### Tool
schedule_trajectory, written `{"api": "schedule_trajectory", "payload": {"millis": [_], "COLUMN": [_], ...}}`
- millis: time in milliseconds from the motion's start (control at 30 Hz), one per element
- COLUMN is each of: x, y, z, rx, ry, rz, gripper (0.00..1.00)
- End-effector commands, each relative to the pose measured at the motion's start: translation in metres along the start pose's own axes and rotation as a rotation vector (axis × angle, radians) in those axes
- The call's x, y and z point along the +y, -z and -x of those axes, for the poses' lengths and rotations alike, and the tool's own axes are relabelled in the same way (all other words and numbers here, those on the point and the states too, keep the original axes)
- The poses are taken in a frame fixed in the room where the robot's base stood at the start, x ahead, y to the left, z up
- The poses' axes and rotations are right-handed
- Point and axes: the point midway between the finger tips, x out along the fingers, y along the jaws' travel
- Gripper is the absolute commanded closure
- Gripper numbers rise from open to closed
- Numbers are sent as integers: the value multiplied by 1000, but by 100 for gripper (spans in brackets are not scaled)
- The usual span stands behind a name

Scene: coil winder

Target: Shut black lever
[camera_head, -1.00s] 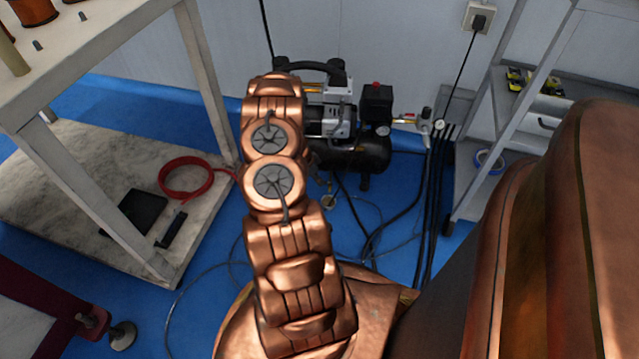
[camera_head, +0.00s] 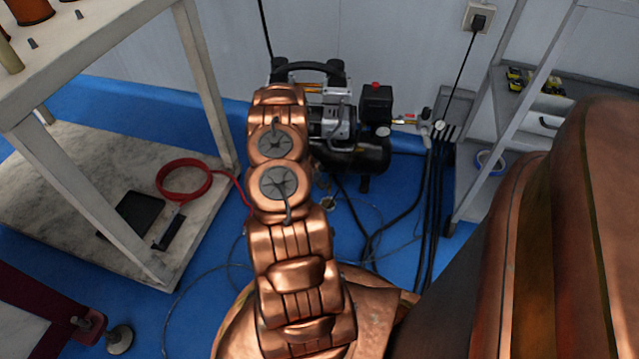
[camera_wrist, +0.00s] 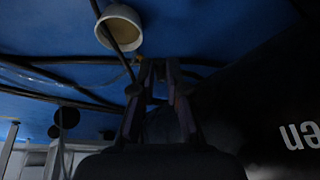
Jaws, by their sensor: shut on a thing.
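My gripper (camera_wrist: 160,70) shows in the wrist view with its two dark fingers close together beside the dark tank with white letters (camera_wrist: 300,135). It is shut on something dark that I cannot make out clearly. I cannot clearly pick out the black lever in either view. In the head view my copper arm reaches toward the black air compressor (camera_head: 375,152) and covers its left part; my gripper is hidden there. A pale round cup-shaped part (camera_wrist: 119,27) lies just above and left of the fingertips in the wrist view.
Black hoses (camera_head: 433,190) hang right of the compressor, and thin cables lie on the blue floor (camera_head: 395,205). A white table (camera_head: 85,195) stands left, with a red hose (camera_head: 184,180) on the slab under it. A grey shelf rack (camera_head: 520,105) stands right.

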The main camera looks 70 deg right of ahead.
Motion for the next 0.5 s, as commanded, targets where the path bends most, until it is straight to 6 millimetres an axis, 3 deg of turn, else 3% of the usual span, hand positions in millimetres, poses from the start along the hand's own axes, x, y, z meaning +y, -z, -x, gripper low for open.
{"api": "schedule_trajectory", "payload": {"millis": [500], "x": [-5], "y": [1], "z": [1], "rx": [6], "ry": [-20], "rz": [-57], "gripper": [100]}}
